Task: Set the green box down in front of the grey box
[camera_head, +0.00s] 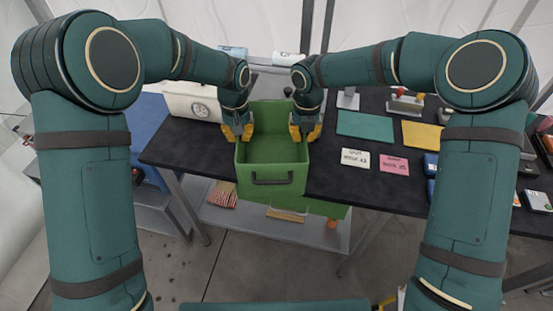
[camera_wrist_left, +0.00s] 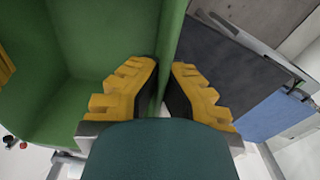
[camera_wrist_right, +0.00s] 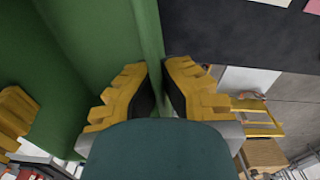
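The green box (camera_head: 271,190) is an open, empty-looking bin with a dark handle on its near face. It is upright at the table's front edge, between my two arms. My left gripper (camera_head: 237,134) is shut on its left wall, and the wall shows between the yellow fingers in the left wrist view (camera_wrist_left: 164,85). My right gripper (camera_head: 306,133) is shut on its right wall, also seen in the right wrist view (camera_wrist_right: 157,85). I cannot tell whether the box touches the table. I cannot make out a grey box with certainty.
The dark table (camera_head: 190,148) has a cream box with a dial (camera_head: 194,101) at left. A teal mat (camera_head: 366,125), yellow sheet (camera_head: 422,135), and white (camera_head: 355,159) and pink (camera_head: 394,164) cards lie right. A grey lower shelf (camera_head: 232,221) is below. Another green piece shows underneath.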

